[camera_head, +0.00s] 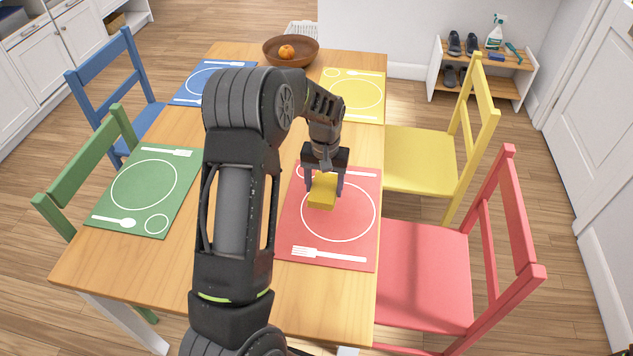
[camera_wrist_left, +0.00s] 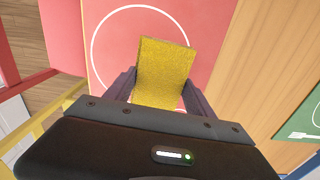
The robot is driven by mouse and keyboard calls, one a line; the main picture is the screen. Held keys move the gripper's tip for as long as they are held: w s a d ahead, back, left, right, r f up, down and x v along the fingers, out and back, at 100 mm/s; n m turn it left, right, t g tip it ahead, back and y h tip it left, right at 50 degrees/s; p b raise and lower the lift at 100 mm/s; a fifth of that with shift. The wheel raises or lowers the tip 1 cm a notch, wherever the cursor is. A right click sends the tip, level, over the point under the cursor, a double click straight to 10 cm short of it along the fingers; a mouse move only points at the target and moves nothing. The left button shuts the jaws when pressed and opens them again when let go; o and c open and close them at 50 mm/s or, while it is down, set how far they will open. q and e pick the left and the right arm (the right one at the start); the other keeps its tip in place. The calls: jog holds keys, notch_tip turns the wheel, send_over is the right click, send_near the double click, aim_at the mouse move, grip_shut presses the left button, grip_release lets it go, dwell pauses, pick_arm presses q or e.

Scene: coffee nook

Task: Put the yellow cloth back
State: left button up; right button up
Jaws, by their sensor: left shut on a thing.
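The yellow cloth (camera_head: 322,191) is a small folded block held between the fingers of my left gripper (camera_head: 325,184). The gripper is shut on it, over the upper part of the red placemat (camera_head: 290,232) on the wooden table. In the left wrist view the cloth (camera_wrist_left: 165,68) sits between the two dark fingers (camera_wrist_left: 160,92), with the red placemat (camera_wrist_left: 110,75) behind it. I cannot tell whether the cloth touches the mat. My right gripper is not in view.
Green (camera_head: 125,205), blue (camera_head: 185,97) and yellow (camera_head: 340,112) placemats lie on the table (camera_head: 110,262). A wooden bowl (camera_head: 308,58) with an orange fruit stands at the far end. Chairs line both sides. A shoe rack (camera_head: 505,85) with a spray bottle (camera_head: 495,33) stands by the back wall.

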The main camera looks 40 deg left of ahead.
pick_arm(q)
jog(key=d+m, duration=0.1)
jog(key=d, duration=0.2)
jog(key=d+f, duration=0.1)
jog(key=d, duration=0.3)
jog(key=d+f+m, duration=0.1)
jog(key=d, duration=0.3)
jog(key=shift+s+f+m, duration=0.2)
jog(key=shift+s+m, duration=0.05)
jog(key=shift+m, duration=0.05)
jog(key=s+d, duration=0.1)
jog(key=d, duration=0.2)
jog(key=d+f+m, duration=0.1)
jog(key=d, duration=0.1)
jog(key=s+d+f+m, duration=0.1)
jog(key=d, duration=0.2)
jog(key=shift+s+d, duration=0.35)
jog(key=shift+s, duration=0.1)
